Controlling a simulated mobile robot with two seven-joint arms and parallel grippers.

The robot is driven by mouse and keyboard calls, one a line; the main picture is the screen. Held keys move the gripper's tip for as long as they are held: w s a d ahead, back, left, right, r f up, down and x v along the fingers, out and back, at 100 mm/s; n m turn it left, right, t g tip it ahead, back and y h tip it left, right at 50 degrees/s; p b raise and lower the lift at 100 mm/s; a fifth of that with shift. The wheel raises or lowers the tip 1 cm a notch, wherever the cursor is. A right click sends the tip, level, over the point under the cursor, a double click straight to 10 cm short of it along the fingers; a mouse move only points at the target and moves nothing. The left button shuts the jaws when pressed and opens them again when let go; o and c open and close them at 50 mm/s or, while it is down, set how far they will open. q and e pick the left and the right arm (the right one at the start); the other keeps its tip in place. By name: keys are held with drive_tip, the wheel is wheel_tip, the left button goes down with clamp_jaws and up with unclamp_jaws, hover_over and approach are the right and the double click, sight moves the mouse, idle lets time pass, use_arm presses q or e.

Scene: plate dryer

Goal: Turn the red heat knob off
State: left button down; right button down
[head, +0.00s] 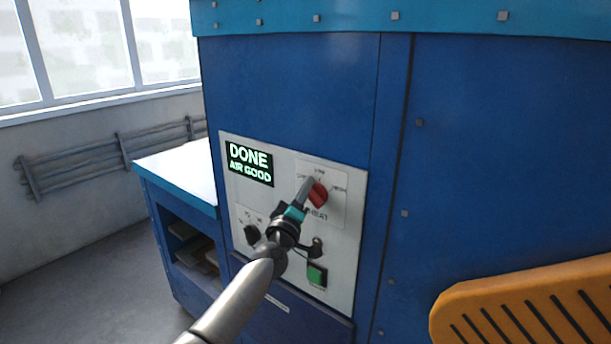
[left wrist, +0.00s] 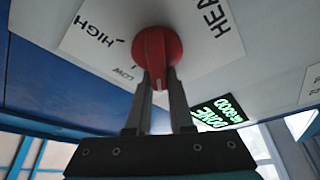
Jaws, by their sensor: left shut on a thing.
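The red heat knob (head: 318,194) sits on the white control panel (head: 345,240), on a plate marked LOW, HIGH and HEAT. My left gripper (head: 311,184) is at the knob, its fingers pointing up across it. In the left wrist view, the knob (left wrist: 154,50) lies at the fingertips, and my left gripper (left wrist: 160,82) is shut on its ridge. The ridge points down between the fingers, past the LOW label on the side away from HIGH. The marking behind the fingers is hidden. My right gripper is out of view.
A lit display (head: 250,164) reads DONE, AIR GOOD. A black knob (head: 252,235), a black lever (head: 316,246) and a green button (head: 316,274) are lower on the panel. An orange slotted part (head: 530,310) stands at the lower right.

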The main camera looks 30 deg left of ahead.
use_arm(q)
drive_tip(key=shift+d+f+n+g+p, duration=0.25)
drive_tip(key=shift+f+n+g+p, duration=0.05)
drive_tip(key=shift+f+n+p, duration=0.35)
drive_tip(key=c, duration=0.8)
unclamp_jaws()
drive_tip(key=shift+r, duration=0.1)
drive_tip(key=shift+w+r, duration=0.1)
drive_tip(key=shift+r, duration=0.05)
drive_tip(key=shift+s+d, duration=0.1)
drive_tip(key=shift+s, duration=0.35)
drive_tip(key=v, duration=1.4)
drive_tip(key=shift+s+p, duration=0.2)
drive_tip(key=shift+p, duration=0.25)
